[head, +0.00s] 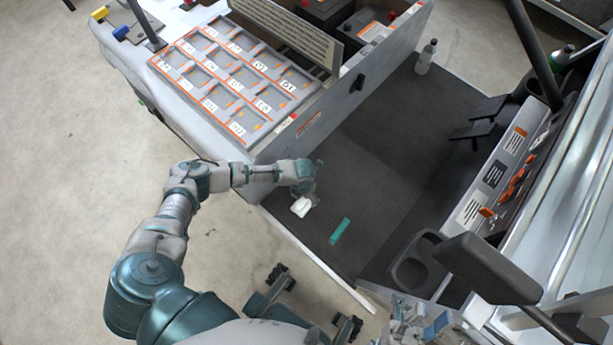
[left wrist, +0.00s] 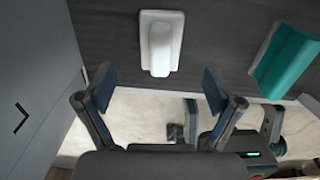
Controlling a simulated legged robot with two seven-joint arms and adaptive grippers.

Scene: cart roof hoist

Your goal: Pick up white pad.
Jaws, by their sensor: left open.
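The white pad (head: 301,206) lies on the dark ribbed floor of the cart, near its left edge. In the left wrist view the pad (left wrist: 161,40) is ahead of the fingertips, roughly centred between them, and no finger touches it. My left gripper (left wrist: 158,88) is open and empty. In the head view my left wrist is just above the pad and its fingers are mostly hidden.
A teal block (head: 340,231) lies on the cart floor right of the pad. The seat box wall (head: 318,125) rises at the left. A white bottle (head: 427,56) stands at the far end. A dark cup-holder tray (head: 413,268) is to the right. The middle floor is clear.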

